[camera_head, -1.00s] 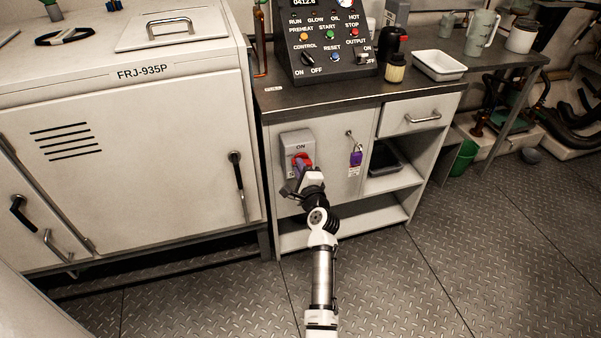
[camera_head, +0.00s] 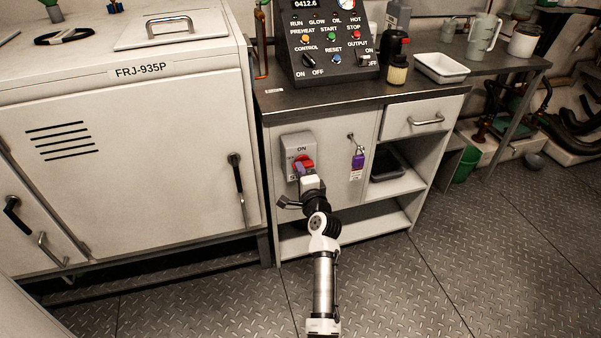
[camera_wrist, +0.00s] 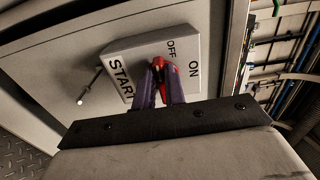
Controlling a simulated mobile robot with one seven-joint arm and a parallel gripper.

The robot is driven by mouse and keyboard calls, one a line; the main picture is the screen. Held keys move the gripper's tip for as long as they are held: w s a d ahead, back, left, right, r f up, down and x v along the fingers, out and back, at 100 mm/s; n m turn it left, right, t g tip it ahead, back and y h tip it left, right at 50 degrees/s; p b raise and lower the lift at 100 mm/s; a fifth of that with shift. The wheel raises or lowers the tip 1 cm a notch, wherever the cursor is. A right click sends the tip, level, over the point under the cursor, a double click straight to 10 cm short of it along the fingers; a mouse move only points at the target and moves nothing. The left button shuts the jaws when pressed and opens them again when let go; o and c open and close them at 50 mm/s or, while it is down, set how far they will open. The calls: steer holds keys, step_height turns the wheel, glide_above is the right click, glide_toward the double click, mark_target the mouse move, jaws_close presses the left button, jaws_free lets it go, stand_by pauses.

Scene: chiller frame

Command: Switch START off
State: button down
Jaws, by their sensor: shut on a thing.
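The START switch is a grey box (camera_head: 298,142) on the front of the cabinet, with a red rotary handle (camera_head: 305,162). In the wrist view the box (camera_wrist: 140,48) carries the words START, OFF and ON, and the red handle (camera_wrist: 159,64) sits between my purple fingers. My gripper (camera_head: 299,168) is at the switch, shut on the red handle; it also shows in the wrist view (camera_wrist: 161,76). The fingers cover part of the handle, so I cannot tell exactly which mark it points to.
A purple padlock (camera_head: 358,161) hangs right of the switch. A control panel (camera_head: 328,45) with buttons stands on the counter above. A large white cabinet (camera_head: 130,140) with a black handle is at left.

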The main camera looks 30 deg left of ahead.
steer(key=c, duration=1.5)
jaws_free()
steer(key=shift+o, duration=0.2)
steer(key=b+v, duration=0.1)
steer(key=v, duration=1.2)
steer(key=shift+s+d+b, duration=0.25)
steer(key=shift+d+b, duration=0.05)
